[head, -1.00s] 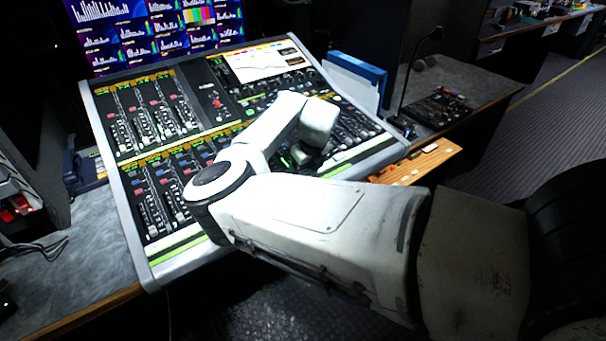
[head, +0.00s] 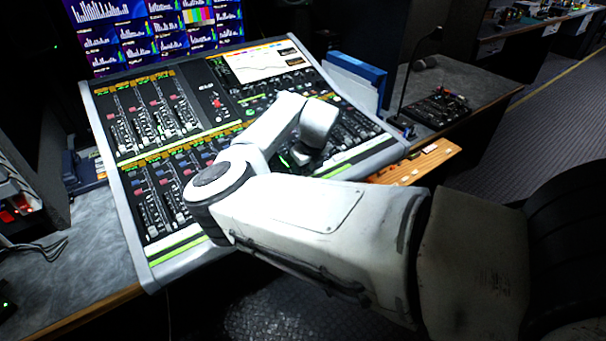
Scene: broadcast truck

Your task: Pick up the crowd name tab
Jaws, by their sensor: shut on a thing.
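My gripper (head: 299,156) is at the lower right part of the big mixing console (head: 205,262), low over its rows of faders. It is small, dark and mostly hidden under my white wrist. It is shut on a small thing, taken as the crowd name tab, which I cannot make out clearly. No lettering on any tab can be read. A wooden strip (head: 415,163) with several small pale tabs lies at the console's right edge, apart from my gripper.
A blue binder (head: 366,78) stands behind the console's right side. A desk lamp (head: 418,68) and a small dark control panel (head: 438,108) are on the right desk. Monitors (head: 150,35) rise behind the console. The left desktop (head: 85,270) is mostly bare.

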